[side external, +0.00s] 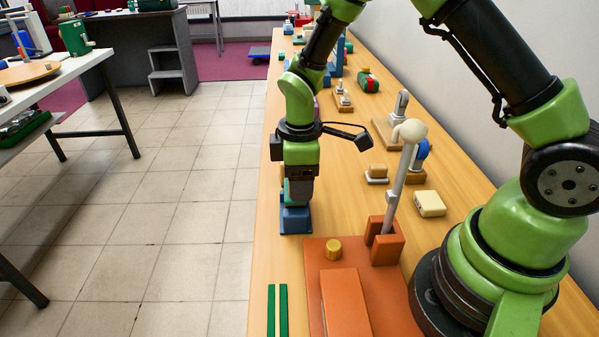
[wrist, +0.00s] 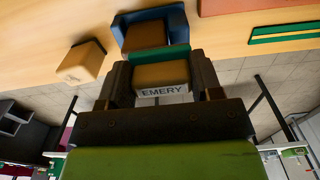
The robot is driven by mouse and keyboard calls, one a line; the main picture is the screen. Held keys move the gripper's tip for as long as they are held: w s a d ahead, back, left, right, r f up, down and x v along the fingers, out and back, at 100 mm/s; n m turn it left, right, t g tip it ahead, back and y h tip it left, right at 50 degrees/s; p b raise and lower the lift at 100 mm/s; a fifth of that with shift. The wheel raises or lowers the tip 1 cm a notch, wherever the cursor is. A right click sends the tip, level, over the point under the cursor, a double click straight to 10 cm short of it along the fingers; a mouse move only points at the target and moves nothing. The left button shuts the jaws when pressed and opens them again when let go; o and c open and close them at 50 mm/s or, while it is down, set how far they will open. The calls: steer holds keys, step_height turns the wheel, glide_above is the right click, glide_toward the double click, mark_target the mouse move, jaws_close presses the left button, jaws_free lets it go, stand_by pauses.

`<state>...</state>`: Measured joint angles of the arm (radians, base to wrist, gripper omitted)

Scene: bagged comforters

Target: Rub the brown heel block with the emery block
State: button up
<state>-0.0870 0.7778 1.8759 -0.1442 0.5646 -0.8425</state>
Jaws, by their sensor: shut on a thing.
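My gripper (side external: 299,188) points down over the near part of the bench in the side view. In the wrist view my gripper (wrist: 163,80) is shut on the emery block (wrist: 161,76), a tan block with a green layer and a label reading EMERY. The brown heel block (wrist: 146,35) sits in a blue holder (wrist: 122,38) just past the green layer. I cannot tell whether they touch. In the side view the blue holder (side external: 295,222) stands under my gripper, and the brown block is hidden there.
A tan and brown block (wrist: 80,63) lies left of the holder in the wrist view. An orange board (side external: 315,270) with a brass knob (side external: 333,249) and an upright lever (side external: 398,190) is close by. Green strips (side external: 283,310) and a cream box (side external: 429,203) also lie on the bench.

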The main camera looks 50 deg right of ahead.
steer(key=shift+w+d, duration=1.2)
stand_by(0.6)
steer(key=shift+r, duration=2.5)
